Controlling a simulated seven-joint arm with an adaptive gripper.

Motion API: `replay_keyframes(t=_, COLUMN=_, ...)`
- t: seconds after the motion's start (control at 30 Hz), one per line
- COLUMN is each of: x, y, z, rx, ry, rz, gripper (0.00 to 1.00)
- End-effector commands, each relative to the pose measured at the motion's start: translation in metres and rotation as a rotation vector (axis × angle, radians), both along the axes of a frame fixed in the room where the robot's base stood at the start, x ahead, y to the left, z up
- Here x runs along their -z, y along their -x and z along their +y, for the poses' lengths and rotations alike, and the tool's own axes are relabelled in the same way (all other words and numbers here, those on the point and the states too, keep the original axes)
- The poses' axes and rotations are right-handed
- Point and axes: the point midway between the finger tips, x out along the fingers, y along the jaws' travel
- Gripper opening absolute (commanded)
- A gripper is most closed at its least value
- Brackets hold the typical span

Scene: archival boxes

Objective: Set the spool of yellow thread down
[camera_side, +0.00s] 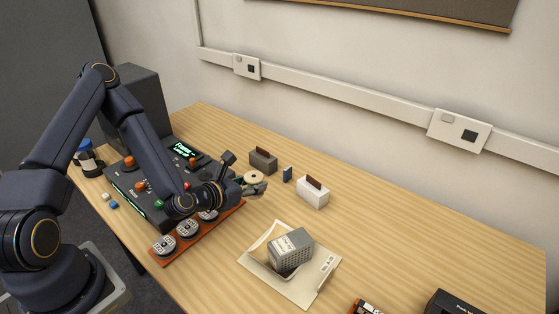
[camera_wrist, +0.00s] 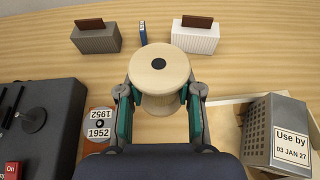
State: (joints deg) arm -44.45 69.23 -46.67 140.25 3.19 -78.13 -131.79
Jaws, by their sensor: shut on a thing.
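The spool (camera_wrist: 158,72) is pale cream-yellow, with a round top flange and a dark centre hole. It stands upright between the two teal-lined fingers of my gripper (camera_wrist: 158,97) in the wrist view. My gripper is shut on it at the waist below the top flange. In the side view the spool (camera_side: 254,176) shows at the tip of my gripper (camera_side: 253,188), over the middle of the table. My fingers partly hide its lower part, and I cannot tell whether its base touches the table.
Beyond the spool stand a grey box (camera_side: 263,161), a small blue item (camera_side: 287,174) and a white box (camera_side: 313,193). A grey carton (camera_side: 290,250) sits on papers in front.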

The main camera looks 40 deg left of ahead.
Motion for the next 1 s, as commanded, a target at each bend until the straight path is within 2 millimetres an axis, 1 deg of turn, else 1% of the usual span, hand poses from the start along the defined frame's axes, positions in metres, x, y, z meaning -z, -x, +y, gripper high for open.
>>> replay_keyframes(t=0.03, x=-0.002, y=-0.003, z=-0.015, rx=0.035, ry=-0.001, rz=-0.005, gripper=0.00)
replay_keyframes(t=0.07, x=-0.002, y=-0.005, z=-0.025, rx=0.059, ry=-0.002, rz=-0.006, gripper=0.00)
replay_keyframes(t=0.17, x=-0.006, y=-0.008, z=-0.069, rx=0.157, ry=-0.001, rz=-0.013, gripper=0.00)
replay_keyframes(t=0.2, x=-0.008, y=-0.007, z=-0.090, rx=0.203, ry=0.000, rz=-0.014, gripper=0.00)
replay_keyframes(t=0.27, x=-0.012, y=-0.004, z=-0.124, rx=0.279, ry=-0.001, rz=-0.018, gripper=0.00)
replay_keyframes(t=0.3, x=-0.014, y=-0.001, z=-0.147, rx=0.329, ry=0.002, rz=-0.019, gripper=0.00)
replay_keyframes(t=0.37, x=-0.019, y=0.007, z=-0.180, rx=0.404, ry=0.002, rz=-0.023, gripper=0.00)
replay_keyframes(t=0.4, x=-0.021, y=0.013, z=-0.200, rx=0.450, ry=0.003, rz=-0.025, gripper=0.00)
replay_keyframes(t=0.5, x=-0.027, y=0.031, z=-0.243, rx=0.549, ry=0.006, rz=-0.027, gripper=0.00)
replay_keyframes(t=0.6, x=-0.032, y=0.047, z=-0.274, rx=0.622, ry=0.009, rz=-0.029, gripper=0.00)
replay_keyframes(t=0.7, x=-0.034, y=0.060, z=-0.291, rx=0.668, ry=0.011, rz=-0.031, gripper=0.00)
replay_keyframes(t=0.77, x=-0.034, y=0.064, z=-0.298, rx=0.684, ry=0.012, rz=-0.033, gripper=0.00)
replay_keyframes(t=0.87, x=-0.030, y=0.059, z=-0.308, rx=0.695, ry=0.013, rz=-0.036, gripper=0.00)
replay_keyframes(t=0.97, x=-0.020, y=0.041, z=-0.321, rx=0.696, ry=0.015, rz=-0.038, gripper=0.00)
replay_keyframes(t=1.0, x=-0.015, y=0.031, z=-0.327, rx=0.694, ry=0.013, rz=-0.039, gripper=0.00)
